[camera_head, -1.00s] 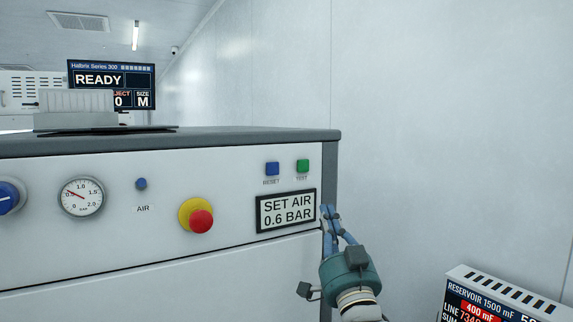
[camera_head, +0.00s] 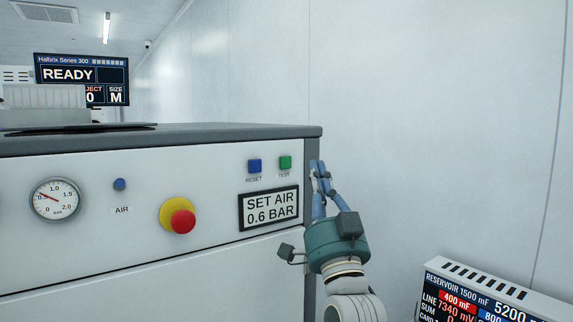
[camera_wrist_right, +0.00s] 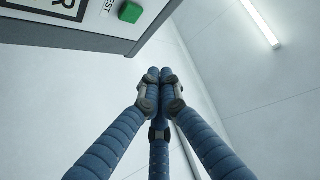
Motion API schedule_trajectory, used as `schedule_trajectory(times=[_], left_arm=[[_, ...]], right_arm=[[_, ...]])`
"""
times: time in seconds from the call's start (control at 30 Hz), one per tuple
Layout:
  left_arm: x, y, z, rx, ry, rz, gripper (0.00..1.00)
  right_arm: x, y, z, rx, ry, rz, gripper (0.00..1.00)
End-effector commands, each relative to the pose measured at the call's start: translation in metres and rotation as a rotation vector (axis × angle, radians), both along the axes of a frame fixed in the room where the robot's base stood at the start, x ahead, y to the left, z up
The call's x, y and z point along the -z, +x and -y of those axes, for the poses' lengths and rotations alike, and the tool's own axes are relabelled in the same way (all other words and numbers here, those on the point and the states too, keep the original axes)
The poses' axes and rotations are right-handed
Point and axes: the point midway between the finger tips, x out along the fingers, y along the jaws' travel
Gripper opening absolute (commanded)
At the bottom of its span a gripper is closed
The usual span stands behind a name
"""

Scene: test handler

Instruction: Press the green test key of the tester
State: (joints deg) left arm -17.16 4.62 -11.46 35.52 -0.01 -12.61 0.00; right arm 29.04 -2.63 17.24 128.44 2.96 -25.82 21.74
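The green test key (camera_head: 285,162) is a small square button at the upper right of the tester's white front panel (camera_head: 130,255), with a TEST label under it. It also shows in the right wrist view (camera_wrist_right: 130,12) at the top. My right gripper (camera_head: 318,168) is just right of the key, over the panel's right edge, its blue fingers pointing up. In the right wrist view its fingertips (camera_wrist_right: 160,74) are together with nothing between them, below and right of the key and apart from it. My left gripper is not in view.
A blue RESET key (camera_head: 254,166) sits left of the green key. Below are a display (camera_head: 268,208) reading SET AIR 0.6 BAR and a red stop button (camera_head: 183,222) on yellow. A gauge (camera_head: 55,199) is at left. A reservoir display box (camera_head: 490,298) stands lower right.

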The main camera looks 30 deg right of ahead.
Motion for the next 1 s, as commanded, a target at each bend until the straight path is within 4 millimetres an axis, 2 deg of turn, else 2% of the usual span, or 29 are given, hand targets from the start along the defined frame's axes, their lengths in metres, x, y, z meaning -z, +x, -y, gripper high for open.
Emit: schedule_trajectory(times=[0.3, 0.5, 0.7, 1.0], left_arm=[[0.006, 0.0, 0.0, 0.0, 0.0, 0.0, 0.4], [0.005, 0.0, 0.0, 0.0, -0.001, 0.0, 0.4], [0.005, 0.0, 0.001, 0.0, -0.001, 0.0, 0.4], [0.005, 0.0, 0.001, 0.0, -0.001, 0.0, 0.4]], right_arm=[[0.001, 0.046, -0.004, 0.0, 0.001, -0.001, 0.0], [0.0, 0.066, -0.005, 0.0, -0.001, -0.001, 0.0], [0.0, 0.075, -0.006, 0.0, -0.001, -0.001, 0.0], [0.0, 0.075, -0.006, 0.0, -0.001, 0.0, 0.0]])
